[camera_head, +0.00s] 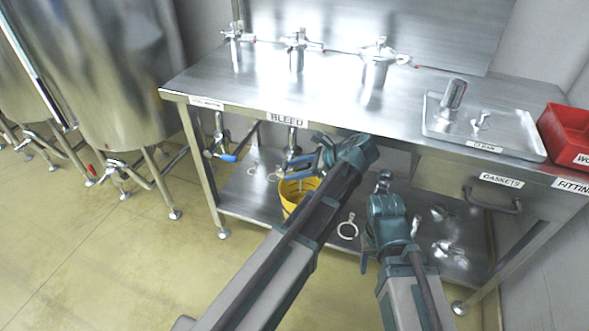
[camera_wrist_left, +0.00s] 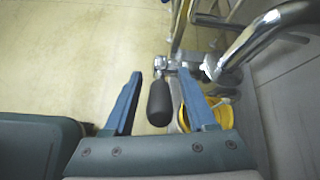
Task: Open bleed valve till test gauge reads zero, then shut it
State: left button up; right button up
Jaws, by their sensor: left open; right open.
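The BLEED label (camera_head: 287,119) is on the table's front edge, with a metal pipe (camera_head: 292,140) coming down beneath it. My left gripper (camera_head: 300,160) is open beside that pipe, its blue fingers pointing left. In the left wrist view, a black-gripped valve lever (camera_wrist_left: 160,102) lies between the open fingers (camera_wrist_left: 165,88), with no clear contact. In the head view the lever is hidden or too small to make out. My right gripper (camera_head: 389,246) is open and empty in front of the lower shelf. I cannot make out a test gauge face or its reading.
A yellow bucket (camera_head: 289,194) stands on the lower shelf under the pipe. A blue-handled valve (camera_head: 227,157) hangs to the left. Clamped fittings (camera_head: 375,70), a metal tray (camera_head: 510,135) and a red bin (camera_head: 568,133) are on the tabletop.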

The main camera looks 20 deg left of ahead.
pick_arm(q)
jog(key=p+v, duration=0.3)
jog(key=v, duration=0.4)
jog(key=shift+p, duration=0.4)
jog(key=shift+d+r, duration=0.1)
